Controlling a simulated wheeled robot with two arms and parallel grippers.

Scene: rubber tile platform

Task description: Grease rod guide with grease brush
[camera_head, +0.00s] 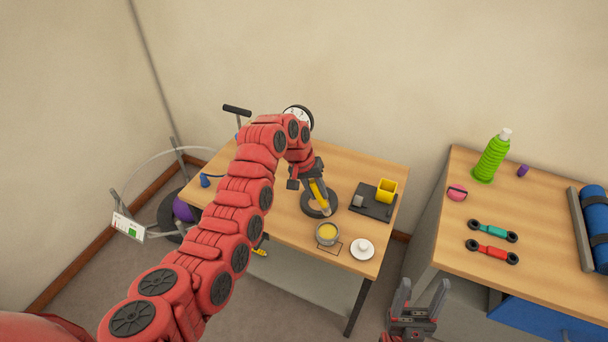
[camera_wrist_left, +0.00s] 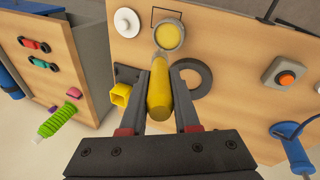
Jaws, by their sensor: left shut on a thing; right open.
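My left gripper (camera_head: 318,188) is shut on the yellow-handled grease brush (camera_head: 319,192), above the far middle of the table. In the left wrist view the brush (camera_wrist_left: 158,90) lies between the two fingers, its far end pointing toward the tin (camera_wrist_left: 168,37) of yellow grease. The tin (camera_head: 327,234) stands open on the table in front of the brush. My right gripper (camera_head: 418,308) is open and empty, low beside the table.
A black ring (camera_head: 307,207) lies below the brush. A white lid (camera_head: 362,250) lies right of the tin. On the right table are a green bottle (camera_head: 491,158), a pink ball (camera_head: 457,193) and two coloured link tools. A gap separates the tables.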

